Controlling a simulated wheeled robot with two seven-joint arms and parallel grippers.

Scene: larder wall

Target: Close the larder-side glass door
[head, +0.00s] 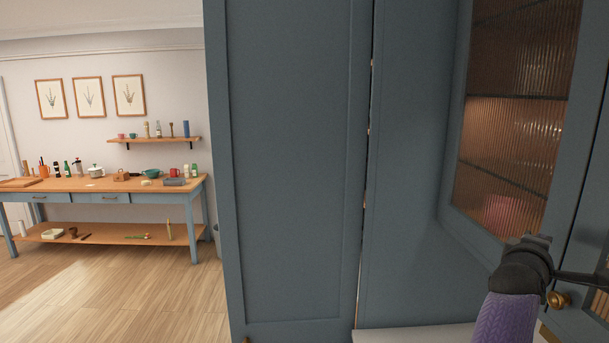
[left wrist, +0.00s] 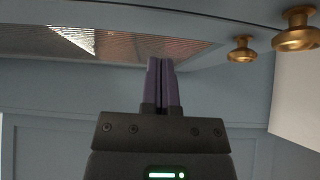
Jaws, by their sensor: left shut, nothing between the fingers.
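The larder-side glass door (head: 515,125), with a blue frame and ribbed glass, is at the right of the head view. Dark shelf lines and a pinkish shape show through its pane. A brass knob (head: 558,299) shows low at the right. In the left wrist view, part of the ribbed glass (left wrist: 110,45) lies beyond my left gripper (left wrist: 164,64). The gripper's purple fingers are together and empty, and the two brass knobs (left wrist: 241,50) are to their right. Contact with the door cannot be told, nor whether the door is slightly ajar. My right gripper is out of view.
A tall blue panel (head: 290,160) fills the middle of the head view, with a narrow gap along its right edge. A pale surface (head: 425,335) lies low beside the cabinet. A wooden-topped table (head: 110,184) with kitchen things stands far left, with free wooden floor before it.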

